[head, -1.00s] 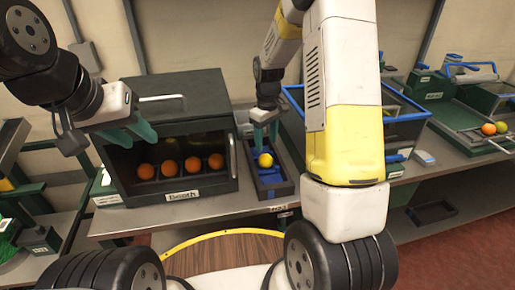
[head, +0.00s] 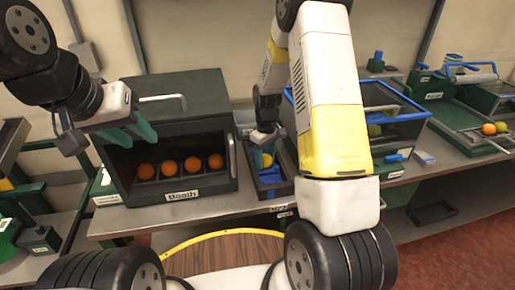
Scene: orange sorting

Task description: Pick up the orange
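Several oranges (head: 181,168) sit in a row inside the dark box labelled "Booth". One yellow-orange fruit (head: 266,160) lies in the narrow dark tray (head: 281,190) with blue parts, right of the booth. My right gripper (head: 264,146) is down at this fruit, its fingers partly covering it; whether they touch or grip it cannot be told. My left gripper (head: 133,134) is open and empty in front of the booth's upper left corner. Another orange (head: 488,129) lies beside a green fruit (head: 501,127) on the far right tray.
The booth (head: 182,88) has a solid top and a handle at its right front edge. A blue-rimmed clear bin (head: 405,117) holding a green fruit stands right of the tray, partly behind my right arm. A grey table edge (head: 150,221) runs along the front.

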